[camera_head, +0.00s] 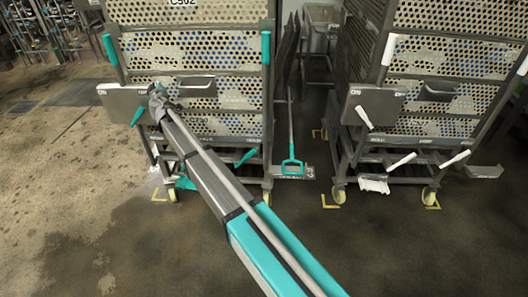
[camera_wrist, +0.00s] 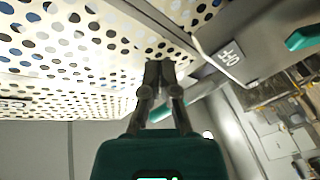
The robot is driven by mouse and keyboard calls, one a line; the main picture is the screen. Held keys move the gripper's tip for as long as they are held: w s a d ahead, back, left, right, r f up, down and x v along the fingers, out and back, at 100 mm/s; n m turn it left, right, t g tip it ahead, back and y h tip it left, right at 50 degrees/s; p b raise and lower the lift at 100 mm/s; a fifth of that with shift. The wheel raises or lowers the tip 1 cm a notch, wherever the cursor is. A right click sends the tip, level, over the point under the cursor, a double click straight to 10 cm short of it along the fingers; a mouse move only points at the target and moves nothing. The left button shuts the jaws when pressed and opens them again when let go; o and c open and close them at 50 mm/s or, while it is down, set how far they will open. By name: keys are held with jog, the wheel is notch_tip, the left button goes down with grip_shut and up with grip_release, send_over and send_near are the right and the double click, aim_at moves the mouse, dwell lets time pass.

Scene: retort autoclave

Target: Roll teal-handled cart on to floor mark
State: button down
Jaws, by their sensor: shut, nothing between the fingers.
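The teal-handled cart (camera_head: 195,83) stands at the left in the head view, a tall grey frame with perforated panels and teal upright handles (camera_head: 265,48). Its pale wheels rest on the floor. A yellow corner floor mark (camera_head: 160,196) shows by its front left wheel. My gripper (camera_head: 157,92) is at the cart's front, beside the grey plate (camera_head: 124,104) at its left. In the wrist view my gripper (camera_wrist: 163,72) is shut and empty, close to the perforated panel (camera_wrist: 75,45). A plate marked OFF (camera_wrist: 230,55) and a teal handle (camera_wrist: 303,37) are to its right. Whether the fingertips touch anything is unclear.
A similar cart with white handles (camera_head: 388,49) stands at the right. Between them lies a dark gap with a teal-gripped pole (camera_head: 291,166). More yellow corner marks (camera_head: 329,202) are on the floor by the right cart. Open, stained floor (camera_head: 60,200) lies to the left.

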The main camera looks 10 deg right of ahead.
aim_at(265, 140)
jog(key=s+d+f+n+h+b, duration=0.3)
jog(key=s+d+f+n+b, duration=0.3)
jog(key=d+f+b, duration=0.3)
jog(key=s+d+f+n+h+b, duration=0.4)
jog(key=s+d+f+n+b, duration=0.3)
jog(key=d, duration=0.8)
jog(key=s+d+f+n+g+h+b, duration=0.1)
jog(key=s+d+f+n+h+b, duration=0.2)
jog(key=s+d+f+n+b, duration=0.4)
jog(key=d+f+b, duration=0.4)
jog(key=f+b, duration=0.1)
jog(key=f, duration=0.1)
jog(key=shift+d+f+h, duration=0.25)
jog(key=shift+d+h, duration=0.05)
jog(key=shift+d, duration=0.1)
jog(key=x, duration=1.4)
